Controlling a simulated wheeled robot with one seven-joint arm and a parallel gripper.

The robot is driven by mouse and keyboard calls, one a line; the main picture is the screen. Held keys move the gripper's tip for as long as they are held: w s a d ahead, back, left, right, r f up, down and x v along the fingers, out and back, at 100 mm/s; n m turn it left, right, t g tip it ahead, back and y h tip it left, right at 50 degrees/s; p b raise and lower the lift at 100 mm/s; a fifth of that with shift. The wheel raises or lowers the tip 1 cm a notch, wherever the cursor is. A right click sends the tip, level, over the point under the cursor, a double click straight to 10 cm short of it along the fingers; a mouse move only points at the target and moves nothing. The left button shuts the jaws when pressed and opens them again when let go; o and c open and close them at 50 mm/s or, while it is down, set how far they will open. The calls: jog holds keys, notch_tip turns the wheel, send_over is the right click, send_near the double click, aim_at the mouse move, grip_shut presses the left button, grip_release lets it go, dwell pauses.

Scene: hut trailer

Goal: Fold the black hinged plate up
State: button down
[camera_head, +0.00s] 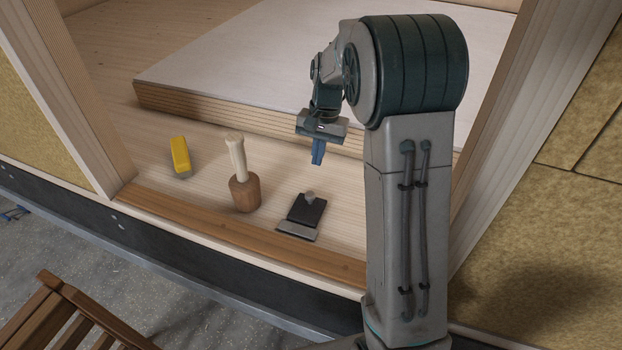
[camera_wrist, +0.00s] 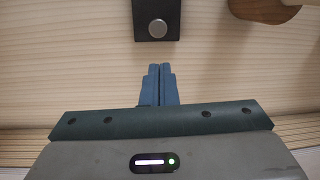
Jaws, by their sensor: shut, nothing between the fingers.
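The black hinged plate (camera_head: 307,211) lies flat on the wooden floor near the front sill, with a round grey knob (camera_head: 309,196) at its back end and a grey metal strip (camera_head: 296,233) along its front end. In the wrist view the end of the black plate (camera_wrist: 143,22) with the knob (camera_wrist: 158,29) shows at the top edge; the rest is out of frame. My gripper (camera_head: 318,163) is shut and empty, pointing down above the floor behind the plate. Its blue fingers (camera_wrist: 160,68) are together in the wrist view, apart from the plate and knob.
A wooden mallet (camera_head: 244,193) stands head down left of the plate; part of it shows at the top right of the wrist view (camera_wrist: 262,10). A yellow block (camera_head: 180,157) lies farther left. A raised pale platform (camera_head: 320,60) is behind. A brown sill (camera_head: 230,245) edges the front.

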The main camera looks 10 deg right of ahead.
aim_at(307, 205)
jog(key=shift+f, duration=0.1)
dwell(0.3)
jog(key=f, duration=0.3)
jog(key=a+f+p, duration=0.1)
jog(key=f, duration=0.5)
jog(key=shift+s+a+f+p, duration=0.2)
jog(key=shift+s+f+p, duration=0.15)
jog(key=shift+f, duration=0.05)
jog(key=shift+w+d+r, duration=0.1)
